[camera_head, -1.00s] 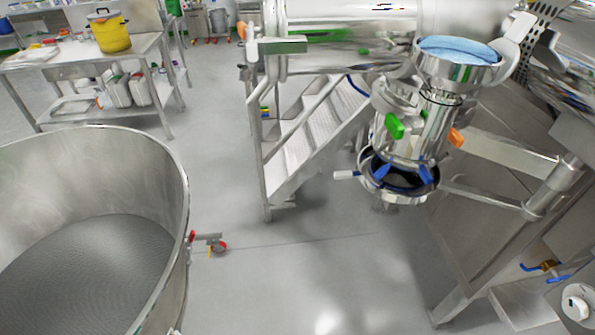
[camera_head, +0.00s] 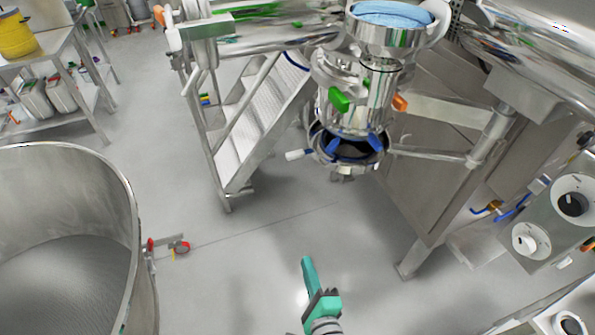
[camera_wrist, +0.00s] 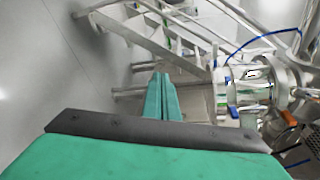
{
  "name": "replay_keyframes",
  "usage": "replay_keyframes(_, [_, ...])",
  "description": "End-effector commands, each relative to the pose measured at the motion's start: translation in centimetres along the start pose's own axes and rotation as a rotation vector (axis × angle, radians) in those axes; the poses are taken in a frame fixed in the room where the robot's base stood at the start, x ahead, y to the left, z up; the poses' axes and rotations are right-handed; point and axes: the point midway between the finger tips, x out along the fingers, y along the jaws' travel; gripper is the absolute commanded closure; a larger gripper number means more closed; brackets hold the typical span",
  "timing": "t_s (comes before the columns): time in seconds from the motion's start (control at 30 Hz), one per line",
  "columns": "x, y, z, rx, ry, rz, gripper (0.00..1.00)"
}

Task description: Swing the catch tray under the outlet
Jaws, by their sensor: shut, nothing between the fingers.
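The outlet is a steel cylinder (camera_head: 360,95) with a green clamp handle (camera_head: 339,99) and an orange one (camera_head: 400,103). A round steel tray-like ring (camera_head: 349,162) with a dark inside, blue pieces and a white-tipped handle (camera_head: 298,155) sits at the outlet's lower end. A bar (camera_head: 430,153) runs from it to a post at right. Whether it is centred or touching is unclear. My teal gripper (camera_head: 307,260) is shut and empty, lower in the picture and apart from the ring. In the wrist view my gripper (camera_wrist: 163,76) points past the outlet assembly (camera_wrist: 250,92) on the right.
Steel steps (camera_head: 245,125) stand left of the outlet. A large steel bowl (camera_head: 125,200) fills the lower left. A steel cabinet (camera_head: 430,185) and a control box (camera_head: 550,220) are at right.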

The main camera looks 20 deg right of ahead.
Motion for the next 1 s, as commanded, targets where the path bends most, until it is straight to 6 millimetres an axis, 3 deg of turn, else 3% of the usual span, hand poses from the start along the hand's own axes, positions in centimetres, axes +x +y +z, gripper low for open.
replay_keyframes(0.03, [1.5, -1.8, -0.3, 0.132, -0.014, -0.020, 1.00])
replay_keyframes(0.2, [5.2, -6.8, -0.5, 0.595, -0.091, -0.034, 1.00])
replay_keyframes(0.4, [7.4, -12.1, -0.1, 0.999, -0.199, -0.017, 1.00])
replay_keyframes(0.5, [7.9, -13.7, 0.2, 1.117, -0.236, -0.003, 1.00])
replay_keyframes(0.77, [9.1, -15.0, 0.7, 1.203, -0.265, 0.013, 1.00])
replay_keyframes(1.0, [12.9, -15.5, 1.6, 1.201, -0.267, 0.012, 1.00])
